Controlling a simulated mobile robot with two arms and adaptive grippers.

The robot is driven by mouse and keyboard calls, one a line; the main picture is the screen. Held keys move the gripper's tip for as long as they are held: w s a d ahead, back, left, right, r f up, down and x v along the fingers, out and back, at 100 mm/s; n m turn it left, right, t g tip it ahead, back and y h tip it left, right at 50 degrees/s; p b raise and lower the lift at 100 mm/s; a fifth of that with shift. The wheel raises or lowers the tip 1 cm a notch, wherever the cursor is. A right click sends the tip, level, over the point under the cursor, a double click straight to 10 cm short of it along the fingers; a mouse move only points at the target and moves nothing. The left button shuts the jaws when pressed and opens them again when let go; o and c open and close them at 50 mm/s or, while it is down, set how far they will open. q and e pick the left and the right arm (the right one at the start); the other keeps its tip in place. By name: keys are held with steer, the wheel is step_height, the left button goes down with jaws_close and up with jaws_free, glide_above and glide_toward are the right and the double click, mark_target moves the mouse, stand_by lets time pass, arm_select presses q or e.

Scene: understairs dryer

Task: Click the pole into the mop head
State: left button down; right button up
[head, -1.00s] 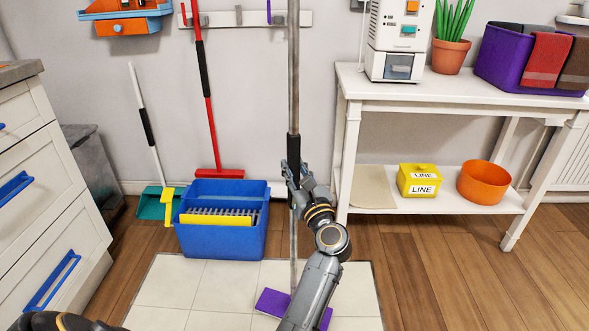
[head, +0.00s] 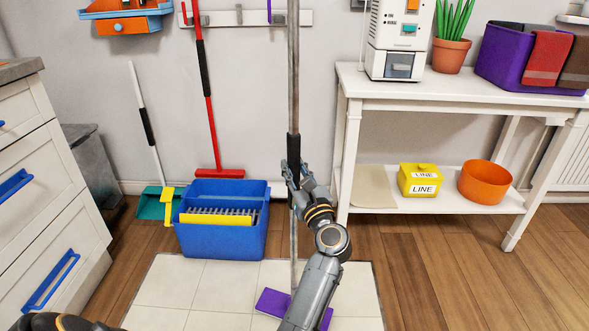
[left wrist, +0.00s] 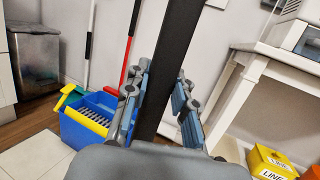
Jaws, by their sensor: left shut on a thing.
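The grey pole (head: 293,80) stands close to upright, with a black grip sleeve around its middle. My left gripper (head: 292,172) is shut on the pole at this sleeve. In the left wrist view the dark sleeve (left wrist: 168,65) runs between the fingers. The purple mop head (head: 270,302) lies flat on the pale tiles, partly hidden behind my forearm. The pole's lower end comes down at the mop head. My arm covers part of that spot, so I cannot tell whether they are joined. My right gripper is not in view.
A blue bucket (head: 222,240) with a yellow-edged wringer stands left of the pole. A red squeegee (head: 219,173) and a teal dustpan (head: 151,207) are behind it. A white table (head: 440,95) stands right, its lower shelf holding a yellow box (head: 419,180) and an orange bowl (head: 486,181).

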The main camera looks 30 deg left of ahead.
arm_select(q)
steer(key=shift+w+f, duration=0.1)
steer(key=shift+f, duration=0.25)
stand_by(0.5)
steer(key=c, duration=1)
jaws_free()
steer(key=shift+w+a, duration=0.1)
steer(key=shift+r, duration=0.2)
steer(key=o, duration=0.8)
